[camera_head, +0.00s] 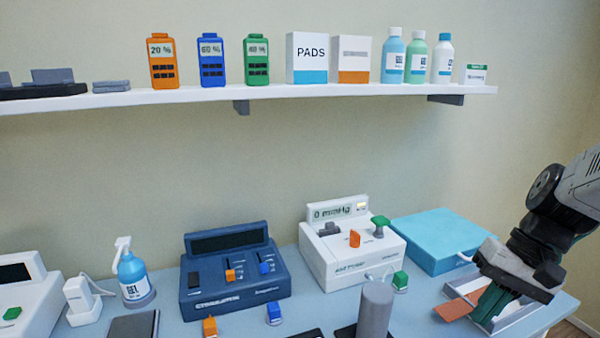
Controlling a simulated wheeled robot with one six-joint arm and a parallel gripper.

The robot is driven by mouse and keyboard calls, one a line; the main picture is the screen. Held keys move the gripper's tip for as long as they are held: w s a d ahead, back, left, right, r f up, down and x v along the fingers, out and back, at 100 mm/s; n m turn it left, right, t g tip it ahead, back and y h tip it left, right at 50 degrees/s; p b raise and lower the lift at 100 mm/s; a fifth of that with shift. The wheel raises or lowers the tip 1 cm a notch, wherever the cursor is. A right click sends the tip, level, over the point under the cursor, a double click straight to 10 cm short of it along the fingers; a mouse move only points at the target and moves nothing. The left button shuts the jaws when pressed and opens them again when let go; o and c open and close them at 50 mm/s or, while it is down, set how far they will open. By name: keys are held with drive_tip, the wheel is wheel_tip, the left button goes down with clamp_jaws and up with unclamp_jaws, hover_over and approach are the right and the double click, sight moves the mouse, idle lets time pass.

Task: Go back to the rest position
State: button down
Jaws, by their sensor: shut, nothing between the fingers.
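My gripper (515,280) is at the right side, pointing down over the right end of the table (548,306). It is shut with nothing held. Its fingertips are hard to make out against the things below. A shallow whitish tray (516,318) lies under it, partly covered by the gripper. A flat orange piece (456,309) and a green piece (490,303) show at the tray, close to the gripper; I cannot tell whether it touches them.
A light blue box (440,240) stands left of my gripper. The white mmHg unit (350,262), dark blue stimulator (235,285), gel bottle (132,274) and grey cylinder (375,310) crowd the table. A wall shelf (330,92) holds batteries, boxes and bottles. The wall between is clear.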

drive_tip(key=s+a+r+n+t+h, duration=0.1)
drive_tip(key=s+a+r+n+h, duration=0.3)
drive_tip(key=s, duration=0.4)
drive_tip(key=shift+s+a+r+t, duration=0.15)
drive_tip(key=shift+a+r+t, duration=0.15)
drive_tip(key=shift+a+r, duration=0.7)
drive_tip(key=shift+a+f, duration=0.15)
drive_tip(key=shift+f, duration=0.05)
